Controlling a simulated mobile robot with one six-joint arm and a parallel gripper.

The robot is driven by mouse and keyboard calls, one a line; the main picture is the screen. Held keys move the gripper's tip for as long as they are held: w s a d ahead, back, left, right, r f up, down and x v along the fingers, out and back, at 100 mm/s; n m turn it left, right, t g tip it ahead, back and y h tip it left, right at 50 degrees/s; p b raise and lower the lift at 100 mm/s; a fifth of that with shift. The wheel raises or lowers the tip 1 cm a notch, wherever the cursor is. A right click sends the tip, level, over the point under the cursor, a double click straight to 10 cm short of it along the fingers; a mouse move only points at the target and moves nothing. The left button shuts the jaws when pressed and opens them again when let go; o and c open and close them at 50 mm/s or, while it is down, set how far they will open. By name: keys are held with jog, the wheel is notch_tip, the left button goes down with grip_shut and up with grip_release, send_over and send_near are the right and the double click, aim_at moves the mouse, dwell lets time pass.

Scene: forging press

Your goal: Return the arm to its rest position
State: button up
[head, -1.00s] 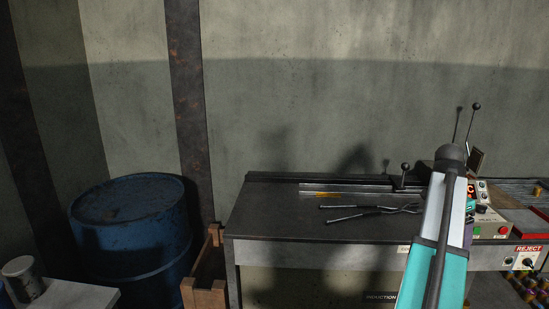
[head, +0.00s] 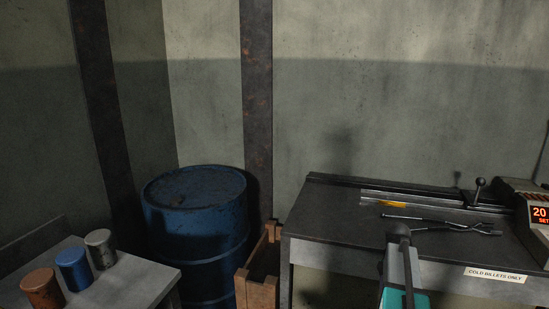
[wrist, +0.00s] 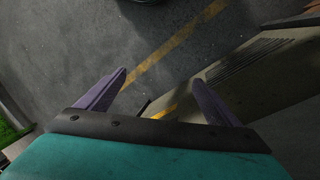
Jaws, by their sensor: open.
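My arm (head: 403,275) shows at the lower right of the head view, in front of the steel bench (head: 330,225). My gripper (wrist: 158,90) shows in the wrist view with its two purple fingers apart and nothing between them. Below the fingers are the dark floor with a yellow line (wrist: 175,48) and a beige panel with slots (wrist: 240,75). The gripper's fingers cannot be made out in the head view.
Tongs (head: 445,225) lie on the bench near a red digital display (head: 540,214). A blue drum (head: 195,215) and a wooden crate (head: 257,285) stand left of the bench. A grey table (head: 140,275) holds orange (head: 42,290), blue (head: 73,270) and grey (head: 100,250) cylinders.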

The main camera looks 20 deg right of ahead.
jog(key=s+a+f+n+g, duration=0.25)
jog(key=a+f+n, duration=0.35)
jog(key=a+f, duration=1.55)
jog(key=s+a+f+n, duration=1)
jog(key=s+a+f, duration=0.4)
jog(key=s+a, duration=0.3)
jog(key=shift+s+a, duration=0.4)
jog(key=shift+s, duration=0.45)
